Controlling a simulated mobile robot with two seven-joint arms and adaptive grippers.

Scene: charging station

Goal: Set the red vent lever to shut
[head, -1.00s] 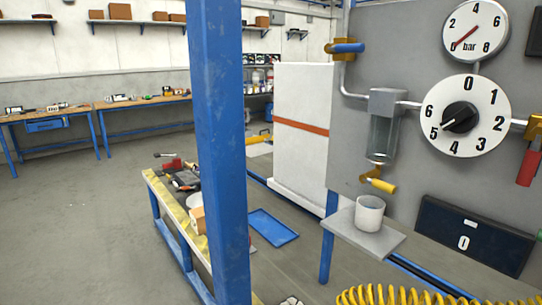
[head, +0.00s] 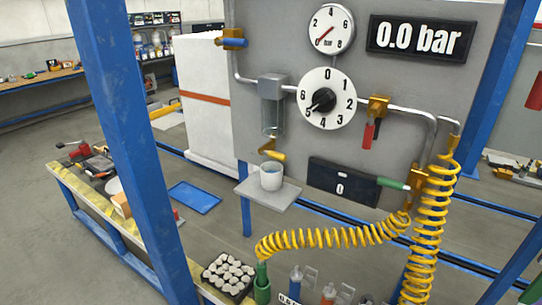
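The red vent lever (head: 368,134) hangs down from a brass valve (head: 378,106) on the pipe, right of the big white dial. It points downward, across the line of the pipe. Neither of my grippers shows in the head view.
The grey panel carries a pressure gauge (head: 331,29), a dial (head: 327,98), a 0.0 bar display (head: 421,39), a blue-handled valve (head: 232,39) and a green-handled valve (head: 394,184). A cup (head: 271,177) stands on a small shelf. A yellow coiled hose (head: 432,235) hangs in front. A blue post (head: 125,130) stands left.

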